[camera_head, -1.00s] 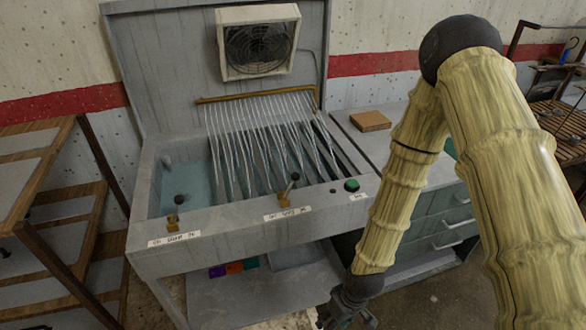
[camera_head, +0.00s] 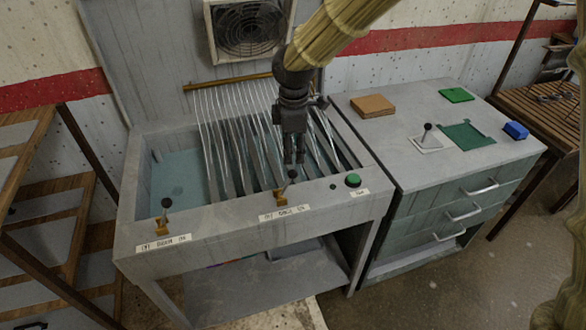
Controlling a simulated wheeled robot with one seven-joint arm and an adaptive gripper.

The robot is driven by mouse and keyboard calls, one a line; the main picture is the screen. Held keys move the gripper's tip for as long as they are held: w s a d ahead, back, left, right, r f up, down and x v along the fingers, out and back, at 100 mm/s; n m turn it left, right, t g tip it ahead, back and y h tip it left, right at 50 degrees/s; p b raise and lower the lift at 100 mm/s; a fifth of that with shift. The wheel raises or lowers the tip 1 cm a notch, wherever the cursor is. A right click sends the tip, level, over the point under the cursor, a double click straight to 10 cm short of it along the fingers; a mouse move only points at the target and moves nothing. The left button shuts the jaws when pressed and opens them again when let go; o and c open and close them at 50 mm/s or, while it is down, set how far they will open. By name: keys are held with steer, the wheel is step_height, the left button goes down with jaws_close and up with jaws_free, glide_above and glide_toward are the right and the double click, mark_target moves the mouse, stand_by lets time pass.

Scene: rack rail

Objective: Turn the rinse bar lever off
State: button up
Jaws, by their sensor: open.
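The rinse bar (camera_head: 228,83) is a brass-coloured bar at the back of the grey sink, with many streams of water falling from it. The rinse lever (camera_head: 286,187), a dark knob on a short stem with a brass base, stands on the front ledge above a label (camera_head: 285,213). A similar lever (camera_head: 164,212) stands at the left end of the ledge. My gripper (camera_head: 294,160) points down, open and empty, just above and behind the rinse lever's knob. I cannot tell whether they touch.
A green button (camera_head: 352,180) sits on the ledge to the right. The counter (camera_head: 400,110) holds a brown block (camera_head: 373,106), a small lever on a white plate (camera_head: 426,137), a green tray (camera_head: 467,137) and a blue block (camera_head: 516,130). A fan (camera_head: 248,30) hangs behind.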

mark_target(293, 170)
steer(key=shift+f, duration=0.35)
steer(key=f+p, duration=0.1)
steer(key=f, duration=0.5)
steer(key=f+p, duration=0.1)
steer(key=f, duration=0.2)
steer(key=shift+w+f+p, duration=0.3)
steer(key=shift+w, duration=0.05)
jaws_close()
